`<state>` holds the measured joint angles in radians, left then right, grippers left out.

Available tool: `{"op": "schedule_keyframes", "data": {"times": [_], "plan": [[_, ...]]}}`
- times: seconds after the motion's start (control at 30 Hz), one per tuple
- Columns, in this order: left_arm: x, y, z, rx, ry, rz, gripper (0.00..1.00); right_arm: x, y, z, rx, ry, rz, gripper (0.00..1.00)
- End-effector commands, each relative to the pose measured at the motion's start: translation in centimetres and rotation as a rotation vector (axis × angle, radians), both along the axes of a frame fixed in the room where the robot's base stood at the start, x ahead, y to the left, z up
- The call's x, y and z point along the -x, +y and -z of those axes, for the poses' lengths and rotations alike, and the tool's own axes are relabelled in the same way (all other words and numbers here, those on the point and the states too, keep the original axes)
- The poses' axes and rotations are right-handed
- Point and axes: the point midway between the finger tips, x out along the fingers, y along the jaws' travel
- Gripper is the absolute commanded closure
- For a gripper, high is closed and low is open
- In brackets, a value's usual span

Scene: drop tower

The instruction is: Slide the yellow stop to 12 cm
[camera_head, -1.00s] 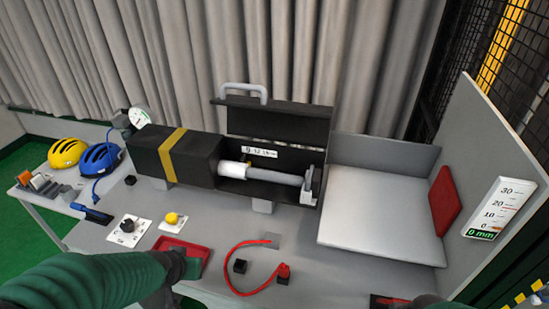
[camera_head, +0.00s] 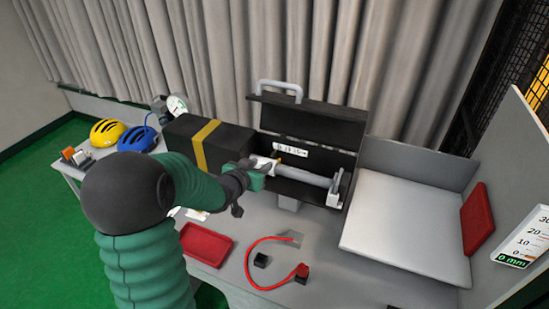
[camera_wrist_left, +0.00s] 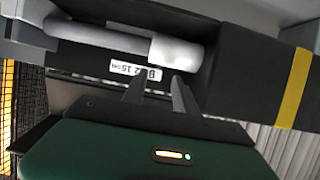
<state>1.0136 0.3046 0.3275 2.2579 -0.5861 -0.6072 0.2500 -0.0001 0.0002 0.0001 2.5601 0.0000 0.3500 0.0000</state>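The drop tower's open black case (camera_head: 330,150) holds a grey rod (camera_head: 305,176) with a white sleeve (camera_wrist_left: 177,52) near the black housing. A small yellow piece (camera_head: 277,157), which looks like the yellow stop, sits by the left end of the white scale label (camera_head: 293,150). No yellow stop can be made out in the left wrist view; the label (camera_wrist_left: 135,71) shows there upside down. My left gripper (camera_head: 262,170) is at the front of the case, beside the sleeve. In its wrist view its fingers (camera_wrist_left: 160,84) are apart with nothing visible between them. My right gripper is not in view.
A black housing with a yellow band (camera_head: 200,150) stands left of the case. A light grey plate (camera_head: 405,225) and an upright side panel (camera_head: 515,170) are at right.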

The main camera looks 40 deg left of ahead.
Motion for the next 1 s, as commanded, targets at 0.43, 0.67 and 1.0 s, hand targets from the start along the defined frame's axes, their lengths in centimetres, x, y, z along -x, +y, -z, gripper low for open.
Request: {"op": "schedule_keyframes", "data": {"times": [0.43, 0.67, 1.0], "plan": [[-7.8, 2.4, 3.2, 0.000, 0.001, 0.000, 0.65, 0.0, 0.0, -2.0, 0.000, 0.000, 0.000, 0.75], [-8.2, 2.5, 3.5, -0.002, 0.001, 0.000, 0.65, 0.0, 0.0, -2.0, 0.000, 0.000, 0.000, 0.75], [-8.2, 2.6, 3.5, 0.000, 0.000, -0.001, 1.00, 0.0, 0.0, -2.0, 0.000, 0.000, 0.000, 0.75]]}}
